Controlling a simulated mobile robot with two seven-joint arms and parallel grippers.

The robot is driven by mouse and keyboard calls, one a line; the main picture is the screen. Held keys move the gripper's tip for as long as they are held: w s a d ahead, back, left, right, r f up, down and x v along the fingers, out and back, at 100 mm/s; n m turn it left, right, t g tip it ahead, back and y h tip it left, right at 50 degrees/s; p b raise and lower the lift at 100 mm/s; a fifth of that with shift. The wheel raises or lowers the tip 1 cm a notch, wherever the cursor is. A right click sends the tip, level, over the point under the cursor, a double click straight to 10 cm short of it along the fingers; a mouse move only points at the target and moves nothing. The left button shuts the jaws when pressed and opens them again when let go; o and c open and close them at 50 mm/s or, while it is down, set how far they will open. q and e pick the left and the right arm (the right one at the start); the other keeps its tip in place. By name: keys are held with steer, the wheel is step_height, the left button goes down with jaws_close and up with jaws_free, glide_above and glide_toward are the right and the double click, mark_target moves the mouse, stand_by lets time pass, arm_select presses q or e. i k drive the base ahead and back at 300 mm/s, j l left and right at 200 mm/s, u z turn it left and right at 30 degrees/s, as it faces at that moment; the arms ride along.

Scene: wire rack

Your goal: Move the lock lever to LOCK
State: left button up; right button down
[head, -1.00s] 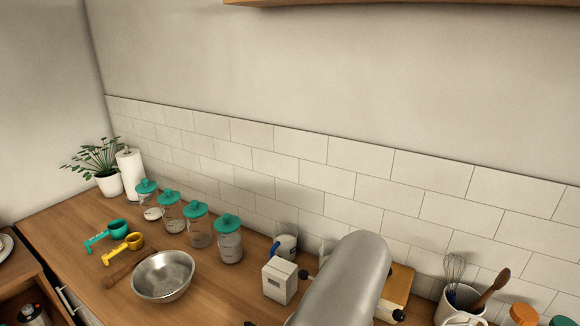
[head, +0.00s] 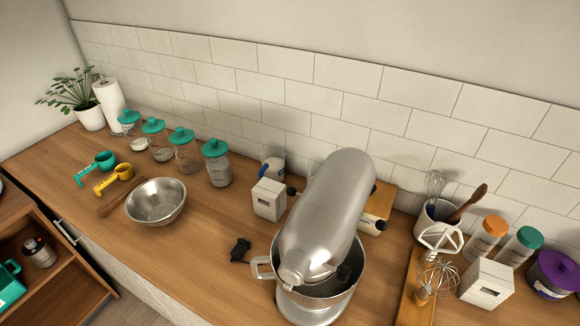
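A silver stand mixer (head: 328,210) stands on the wooden counter, its head above a metal bowl (head: 350,285) with a side handle. A dark knob (head: 291,190) shows beside the mixer head on its left, next to a white box. Another dark knob (head: 380,225) shows on its right. I cannot tell whether either is the lock lever, and no LOCK marking is readable. Neither of my grippers is in the head view.
A small black object (head: 240,250) lies left of the mixer. A white box (head: 269,199) stands behind it, and an empty steel bowl (head: 155,203) is farther left. A whisk attachment (head: 437,274) and another white box (head: 487,284) are on the right. Counter is clear around the black object.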

mark_target(382, 225)
steer(key=z, duration=0.8)
steer(key=i+j+u, duration=0.1)
steer(key=u, duration=0.15)
steer(key=j, duration=0.35)
steer(key=l+z, duration=0.15)
steer(key=z, duration=0.3)
steer(key=l, duration=0.65)
steer(key=k+z, duration=0.25)
steer(key=k+l+z, duration=0.1)
steer(key=z, duration=0.15)
